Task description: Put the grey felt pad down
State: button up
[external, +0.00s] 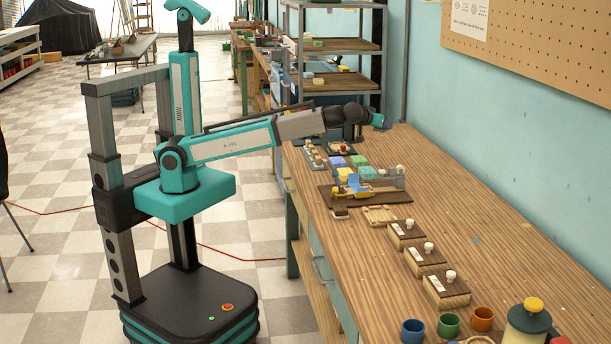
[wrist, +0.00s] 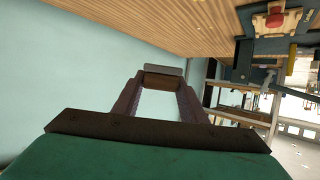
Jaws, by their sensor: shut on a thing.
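My gripper (wrist: 161,84) is shut on the grey felt pad (wrist: 165,70). In the wrist view the pad shows as a thin grey strip at the fingertips, with a brown face between the fingers just below it. In the external view my gripper (external: 380,121) is at the end of the outstretched arm, over the far end of the wooden bench (external: 510,215), near the wall. The pad is too small to make out there. The wrist view shows pale wall behind the pad, and the gap down to the bench is hard to judge.
Several wooden blocks with pale knobs (external: 447,290) line the middle. Cups (external: 449,325) and a jug (external: 528,326) stand nearer. The bench's right side is mostly clear.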

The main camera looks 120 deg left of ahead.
jog(key=shift+s+a+f, duration=0.2)
jog(key=shift+s+a, duration=0.3)
jog(key=shift+a, duration=0.15)
notch_tip(320, 180, down, 9)
jog(key=shift+w+d+f, duration=0.15)
jog(key=p, duration=0.2)
send_over(415, 163)
jog(key=shift+a+f, duration=0.2)
jog(key=shift+f, duration=0.55)
dwell(0.3)
jog(key=shift+f, duration=1.75)
jog(key=shift+f, duration=0.2)
